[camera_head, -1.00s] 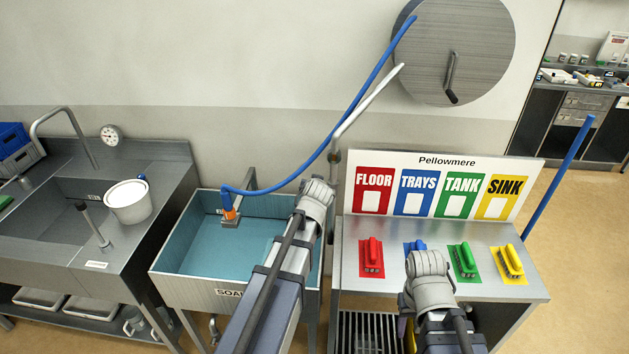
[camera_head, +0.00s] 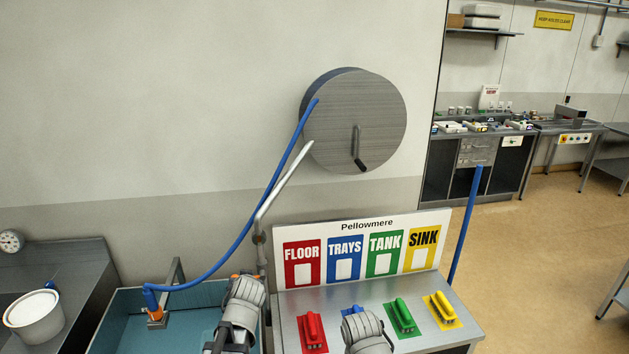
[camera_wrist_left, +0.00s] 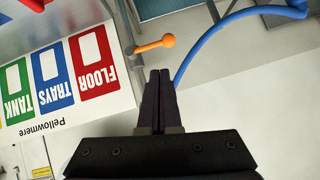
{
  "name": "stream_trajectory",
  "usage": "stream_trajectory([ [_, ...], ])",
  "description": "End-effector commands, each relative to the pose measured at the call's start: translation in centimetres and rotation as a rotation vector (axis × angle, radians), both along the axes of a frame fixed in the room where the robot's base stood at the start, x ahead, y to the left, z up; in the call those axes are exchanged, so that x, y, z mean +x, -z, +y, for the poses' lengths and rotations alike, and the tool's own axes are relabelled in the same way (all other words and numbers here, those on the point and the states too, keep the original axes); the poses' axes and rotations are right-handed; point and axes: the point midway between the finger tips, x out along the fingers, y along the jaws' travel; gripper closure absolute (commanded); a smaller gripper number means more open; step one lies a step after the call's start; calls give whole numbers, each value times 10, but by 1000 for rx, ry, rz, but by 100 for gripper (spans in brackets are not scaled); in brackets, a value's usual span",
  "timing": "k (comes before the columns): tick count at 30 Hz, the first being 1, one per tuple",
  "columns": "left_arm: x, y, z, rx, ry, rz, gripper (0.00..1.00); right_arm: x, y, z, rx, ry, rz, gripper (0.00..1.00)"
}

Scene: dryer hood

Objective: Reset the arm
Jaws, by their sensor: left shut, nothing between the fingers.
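My left arm (camera_head: 240,312) comes in low in the head view, in front of the blue-lined sink; its fingers are hidden there. In the left wrist view my left gripper (camera_wrist_left: 159,75) is shut and empty, its two dark fingers together. An orange ball-ended lever (camera_wrist_left: 168,40) shows just beyond the fingertips, and I cannot tell whether they touch. My right arm (camera_head: 366,332) shows only as a rounded grey link at the lower edge of the head view, in front of the bench; its gripper is out of view.
A sign board (camera_head: 362,249) stands behind red (camera_head: 311,330), blue, green (camera_head: 403,316) and yellow (camera_head: 442,310) brushes. A blue hose (camera_head: 235,262) runs from the wall reel (camera_head: 355,120) to the sink (camera_head: 115,305). A white bucket (camera_head: 34,318) stands left. Open floor (camera_head: 545,250) lies right.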

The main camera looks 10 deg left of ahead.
Motion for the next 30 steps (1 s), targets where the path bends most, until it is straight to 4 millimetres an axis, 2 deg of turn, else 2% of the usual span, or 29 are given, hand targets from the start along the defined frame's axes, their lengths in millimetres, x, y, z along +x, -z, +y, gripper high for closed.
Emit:
stream_trajectory([
  [1,-9,25,-17,-10,16,51,100,0,16,0,0,-1,0,50],
  [5,-47,86,-70,-45,74,255,100,0,46,0,-1,-3,0,50],
  [6,-62,105,-87,-54,99,327,100,0,55,0,-1,-4,0,50],
  [9,-103,144,-128,-71,168,504,100,0,75,0,-2,-7,0,50],
  [12,-145,173,-161,-80,238,668,100,0,93,0,-1,-9,-1,50],
  [15,-181,192,-185,-82,304,803,100,0,106,0,-2,-11,-1,50],
  [18,-208,202,-200,-80,352,901,100,0,113,0,-2,-12,-1,50],
  [21,-223,206,-208,-81,381,957,100,0,117,0,-2,-13,0,50],
  [30,-229,205,-210,-80,390,980,100,0,116,0,-2,-13,0,50],
])
